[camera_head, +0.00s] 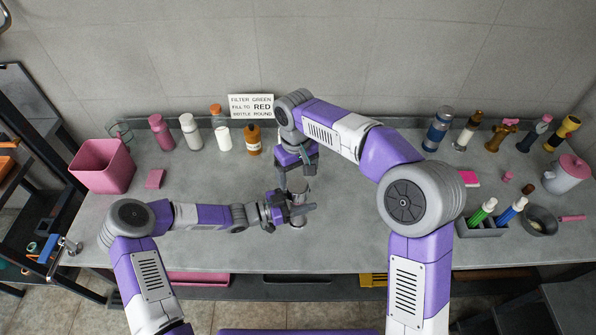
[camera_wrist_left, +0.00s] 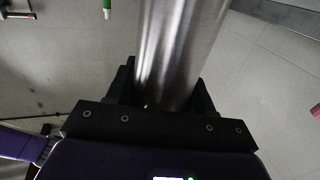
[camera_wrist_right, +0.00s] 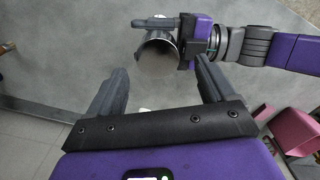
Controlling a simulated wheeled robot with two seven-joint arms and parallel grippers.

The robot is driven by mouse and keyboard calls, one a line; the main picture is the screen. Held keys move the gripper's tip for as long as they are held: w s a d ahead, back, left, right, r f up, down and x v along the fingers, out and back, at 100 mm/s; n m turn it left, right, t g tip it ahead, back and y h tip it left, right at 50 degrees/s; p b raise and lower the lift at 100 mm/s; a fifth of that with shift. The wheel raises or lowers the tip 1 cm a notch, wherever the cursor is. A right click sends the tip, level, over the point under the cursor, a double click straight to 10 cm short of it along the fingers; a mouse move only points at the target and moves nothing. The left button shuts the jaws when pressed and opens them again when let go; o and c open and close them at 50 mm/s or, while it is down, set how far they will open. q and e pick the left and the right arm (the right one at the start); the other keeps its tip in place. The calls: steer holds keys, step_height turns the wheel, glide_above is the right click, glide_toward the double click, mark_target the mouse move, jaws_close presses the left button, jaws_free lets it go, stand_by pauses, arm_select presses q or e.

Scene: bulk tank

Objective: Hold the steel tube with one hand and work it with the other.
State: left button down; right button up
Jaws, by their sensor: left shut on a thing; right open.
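The steel tube (camera_head: 298,188) stands roughly upright above the middle of the bench. My left gripper (camera_head: 290,208) is shut around it from the left. In the left wrist view the shiny tube (camera_wrist_left: 178,45) rises between the dark jaws. My right gripper (camera_head: 298,174) points down just above the tube, open and empty. In the right wrist view its two fingers (camera_wrist_right: 160,66) are spread, and the tube's open round mouth (camera_wrist_right: 158,56) shows beyond and between them. The tube's lower end is partly hidden by my left gripper.
Several bottles, including an amber one (camera_head: 253,140), stand along the back wall by a sign (camera_head: 251,106). A pink bin (camera_head: 103,167) is at the left. A grey holder (camera_head: 482,228), a pan (camera_head: 541,221) and a pink-lidded pot (camera_head: 567,176) are at the right. The front-middle bench is clear.

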mark_target(298, 185)
steer(key=m, duration=1.4)
steer(key=shift+w+d+r+m, duration=0.15)
steer(key=shift+r+m, duration=0.15)
steer(key=shift+m, duration=0.1)
steer(key=shift+f, duration=3.95)
steer(key=c, duration=1.1)
steer(key=shift+o, duration=0.2)
steer(key=shift+n, duration=1.6)
